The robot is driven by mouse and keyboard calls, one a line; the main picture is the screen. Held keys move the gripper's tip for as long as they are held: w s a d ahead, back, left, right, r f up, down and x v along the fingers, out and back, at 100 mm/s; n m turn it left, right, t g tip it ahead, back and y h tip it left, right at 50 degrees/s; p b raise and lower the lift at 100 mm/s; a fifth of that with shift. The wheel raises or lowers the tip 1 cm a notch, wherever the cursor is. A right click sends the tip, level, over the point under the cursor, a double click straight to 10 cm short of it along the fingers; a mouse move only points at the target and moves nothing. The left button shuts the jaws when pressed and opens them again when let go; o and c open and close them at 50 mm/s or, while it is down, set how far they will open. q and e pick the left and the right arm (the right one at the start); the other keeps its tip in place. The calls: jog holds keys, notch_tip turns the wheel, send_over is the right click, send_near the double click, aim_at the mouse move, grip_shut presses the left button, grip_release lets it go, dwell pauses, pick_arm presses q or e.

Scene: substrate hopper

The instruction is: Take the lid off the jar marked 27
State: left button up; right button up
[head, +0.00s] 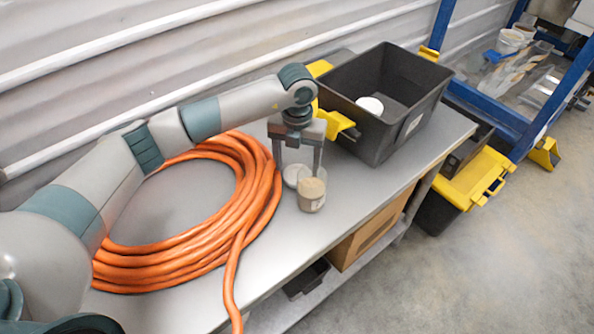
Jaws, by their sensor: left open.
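A small jar (311,196) with a tan top and a pale label stands upright on the grey bench. The label's number is too small to read. I cannot tell whether the tan top is a lid or contents. A whitish round thing (293,172), a lid or another jar's top, shows just behind and left of it, partly hidden. My left gripper (298,168) is open and points down, its fingers over the whitish round thing and just behind the tan-topped jar. Contact cannot be told. My right gripper is out of view.
A black bin (420,85) stands behind to the right, with a white round thing (371,104) inside. Yellow parts (338,122) show beside it. A coiled orange hose (262,200) lies left of the jar. The bench's front edge (345,233) is near the jar.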

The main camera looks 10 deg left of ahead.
pick_arm(q)
notch_tip(320, 180, up, 9)
jog(key=b, duration=0.2)
jog(key=shift+r+b, duration=0.15)
jog(key=shift+b, duration=0.15)
dwell(0.6)
